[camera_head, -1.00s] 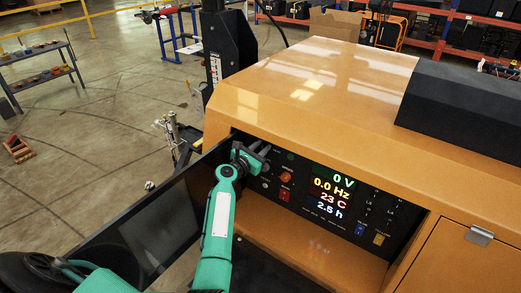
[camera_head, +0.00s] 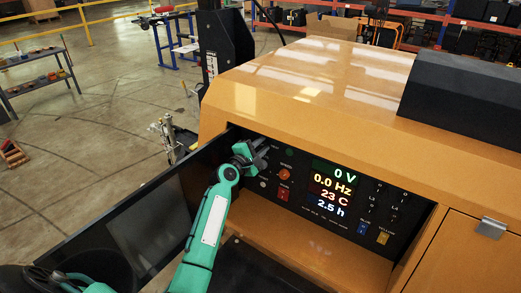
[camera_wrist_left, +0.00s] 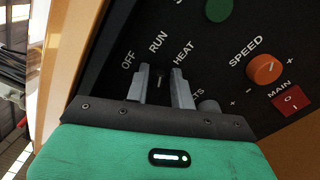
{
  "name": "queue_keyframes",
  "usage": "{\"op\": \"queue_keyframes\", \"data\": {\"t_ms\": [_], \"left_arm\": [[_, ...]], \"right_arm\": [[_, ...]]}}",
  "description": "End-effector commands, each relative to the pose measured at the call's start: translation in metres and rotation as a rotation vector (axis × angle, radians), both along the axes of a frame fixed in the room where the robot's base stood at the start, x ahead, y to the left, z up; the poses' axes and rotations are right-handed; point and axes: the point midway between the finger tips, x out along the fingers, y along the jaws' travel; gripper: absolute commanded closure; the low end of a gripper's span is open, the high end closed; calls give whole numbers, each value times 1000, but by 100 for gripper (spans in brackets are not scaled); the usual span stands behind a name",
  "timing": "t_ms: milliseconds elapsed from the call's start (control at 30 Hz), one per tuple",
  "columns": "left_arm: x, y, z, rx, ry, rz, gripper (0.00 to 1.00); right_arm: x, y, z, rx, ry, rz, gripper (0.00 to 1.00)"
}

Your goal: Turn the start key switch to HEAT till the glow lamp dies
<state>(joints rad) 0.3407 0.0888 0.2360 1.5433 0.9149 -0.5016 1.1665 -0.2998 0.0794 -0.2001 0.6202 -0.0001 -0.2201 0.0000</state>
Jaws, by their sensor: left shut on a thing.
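The start key switch (camera_wrist_left: 159,80) shows in the left wrist view between my fingers, under the labels OFF, RUN and HEAT. Its pointer appears to stand near RUN. My left gripper (camera_wrist_left: 162,88) is shut on the switch; in the head view the gripper (camera_head: 256,152) reaches the left end of the black control panel (camera_head: 297,208). The fingers hide part of the switch. A round green lamp (camera_wrist_left: 219,9) sits above it and looks dull; it is also small in the head view (camera_head: 290,151). No label shows which lamp is the glow lamp. My right gripper is not in view.
An orange SPEED knob (camera_wrist_left: 264,69) and a red MAIN switch (camera_wrist_left: 291,99) sit right of the key switch. The display (camera_head: 334,188) reads 0 V, 0.0 Hz, 23 C and 2.5 h. An open dark door (camera_head: 150,215) stands left of the panel.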

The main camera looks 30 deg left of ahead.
Motion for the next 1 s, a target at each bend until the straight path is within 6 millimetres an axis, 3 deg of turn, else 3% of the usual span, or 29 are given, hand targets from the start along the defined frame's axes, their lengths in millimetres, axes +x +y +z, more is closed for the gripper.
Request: {"op": "queue_keyframes", "data": {"t_ms": [500, 1000], "left_arm": [[0, -1, -7, 368, -52, 0, 99], [0, -1, -7, 456, -63, 1, 99]], "right_arm": [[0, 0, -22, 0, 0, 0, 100], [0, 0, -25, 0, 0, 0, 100]]}}
